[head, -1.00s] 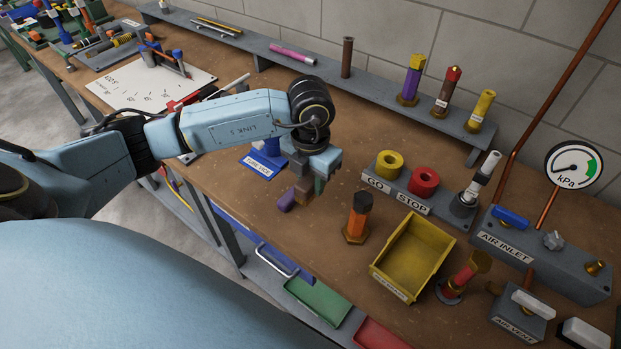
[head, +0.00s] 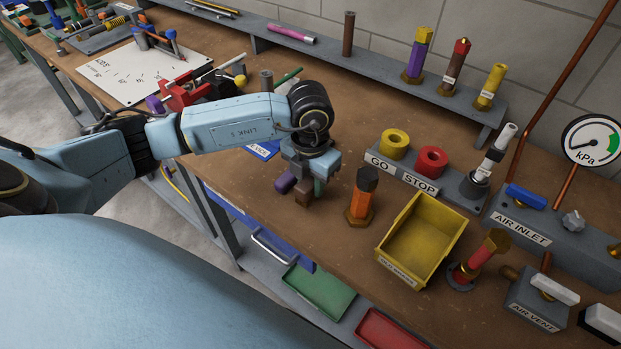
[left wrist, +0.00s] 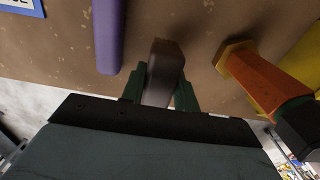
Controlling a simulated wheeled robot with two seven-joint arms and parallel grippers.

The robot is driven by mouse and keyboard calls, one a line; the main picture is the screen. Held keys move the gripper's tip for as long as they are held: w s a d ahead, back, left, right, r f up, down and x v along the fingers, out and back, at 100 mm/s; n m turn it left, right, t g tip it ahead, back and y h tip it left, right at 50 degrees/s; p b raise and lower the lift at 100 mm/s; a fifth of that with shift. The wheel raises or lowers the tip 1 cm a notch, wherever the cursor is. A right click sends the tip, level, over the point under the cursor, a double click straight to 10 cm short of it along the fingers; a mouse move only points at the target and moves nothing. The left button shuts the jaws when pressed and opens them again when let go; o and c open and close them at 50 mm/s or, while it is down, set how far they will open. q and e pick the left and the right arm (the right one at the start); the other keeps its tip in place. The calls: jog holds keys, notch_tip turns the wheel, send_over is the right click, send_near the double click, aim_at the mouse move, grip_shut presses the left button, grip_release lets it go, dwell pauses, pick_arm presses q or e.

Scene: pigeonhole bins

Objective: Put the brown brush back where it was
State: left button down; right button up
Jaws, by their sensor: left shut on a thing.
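My left gripper (head: 312,184) is low over the workbench, left of an upright orange piece with a dark top. It is shut on a brown block-like piece, the brown brush (head: 303,194). In the left wrist view the brown brush (left wrist: 165,72) sits between the two green fingers (left wrist: 160,88). I cannot tell whether it touches the bench. A purple rod (left wrist: 108,35) lies just left of it, apart from it; it also shows in the head view (head: 284,183). My right gripper is not in view.
The orange piece (head: 361,197) and a yellow bin (head: 437,225) stand to the right. Behind are the GO/STOP block (head: 415,178) and a raised grey shelf (head: 400,85) with upright pieces, including a brown rod (head: 348,34). A red vise (head: 185,92) is at left.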

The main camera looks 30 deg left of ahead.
pick_arm(q)
jog(key=shift+f+b, duration=0.85)
jog(key=shift+f, duration=0.2)
dwell(0.7)
jog(key=c, duration=1.4)
grip_release()
jog(key=shift+o, duration=0.2)
jog(key=o, duration=0.5)
jog(key=shift+o, duration=0.2)
jog(key=shift+r, duration=0.15)
jog(key=shift+r+p, duration=3)
jog(key=shift+r, duration=0.95)
jog(key=shift+f, duration=0.1)
